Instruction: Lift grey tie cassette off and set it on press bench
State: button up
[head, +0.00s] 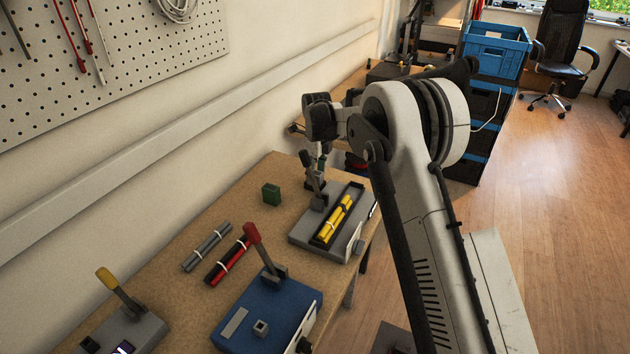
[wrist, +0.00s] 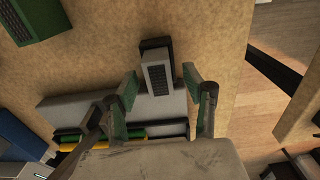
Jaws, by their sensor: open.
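The grey tie cassette (wrist: 157,76) is a small grey block with a dark gridded face, at the end of the grey press (wrist: 70,105) in the wrist view. My gripper (wrist: 159,92) is open, with one green-padded finger on each side of the cassette and visible gaps to it. In the head view my gripper (head: 320,163) is over the far end of the grey press (head: 302,232), which holds a yellow bundle (head: 338,219). The cassette cannot be made out there. The tan press bench (head: 190,292) lies under the press.
A green block (head: 271,193) stands on the bench left of the grey press; it also shows in the wrist view (wrist: 32,18). Grey (head: 207,247) and red-black (head: 228,262) bundles lie nearer. A blue press (head: 265,310) with a red lever stands in front. Bare bench surrounds the green block.

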jog(key=shift+f, duration=0.35)
grip_shut()
jog(key=shift+r, duration=0.1)
